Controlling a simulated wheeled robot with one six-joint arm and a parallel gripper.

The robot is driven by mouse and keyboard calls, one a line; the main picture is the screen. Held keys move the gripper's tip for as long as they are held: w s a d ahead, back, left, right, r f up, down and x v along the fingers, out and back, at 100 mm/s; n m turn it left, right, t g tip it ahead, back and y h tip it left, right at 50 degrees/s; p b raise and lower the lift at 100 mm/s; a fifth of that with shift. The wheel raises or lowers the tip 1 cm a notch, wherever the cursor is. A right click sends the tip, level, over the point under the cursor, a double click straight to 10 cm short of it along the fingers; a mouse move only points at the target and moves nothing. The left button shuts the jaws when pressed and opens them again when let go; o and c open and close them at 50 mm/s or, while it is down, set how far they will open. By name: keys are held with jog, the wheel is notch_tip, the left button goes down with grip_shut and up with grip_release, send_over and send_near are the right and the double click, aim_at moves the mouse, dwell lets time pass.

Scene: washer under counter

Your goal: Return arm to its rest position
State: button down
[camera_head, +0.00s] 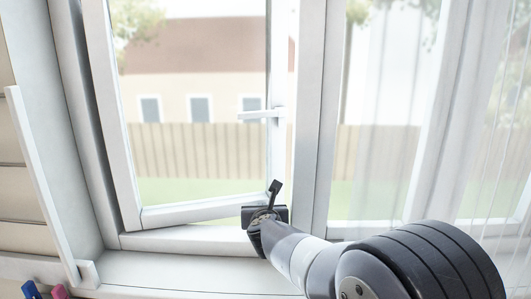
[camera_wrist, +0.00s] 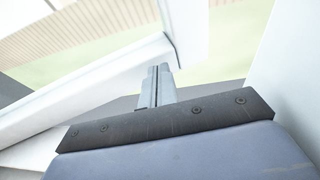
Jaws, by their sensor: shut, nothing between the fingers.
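My gripper (camera_head: 275,187) is in front of the window, near the lower right corner of a white window sash (camera_head: 200,211). Its fingers point up and are shut together with nothing between them. In the wrist view the closed fingers (camera_wrist: 160,72) stand in front of the white sash's lower rail (camera_wrist: 85,97). I cannot tell whether they touch it. My arm comes in from the lower right. The sash stands ajar, its lower rail angled against the window frame (camera_head: 320,120). A white window handle (camera_head: 262,114) sticks out sideways above my gripper.
A white sill (camera_head: 180,272) runs below the window. Sheer curtains (camera_head: 395,150) hang at the right. A white upright bar (camera_head: 42,180) stands at the left wall. A blue item (camera_head: 30,290) and a pink item (camera_head: 60,291) sit at the bottom left, partly cut off.

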jog(key=shift+s+r, duration=0.1)
jog(key=shift+s, duration=0.65)
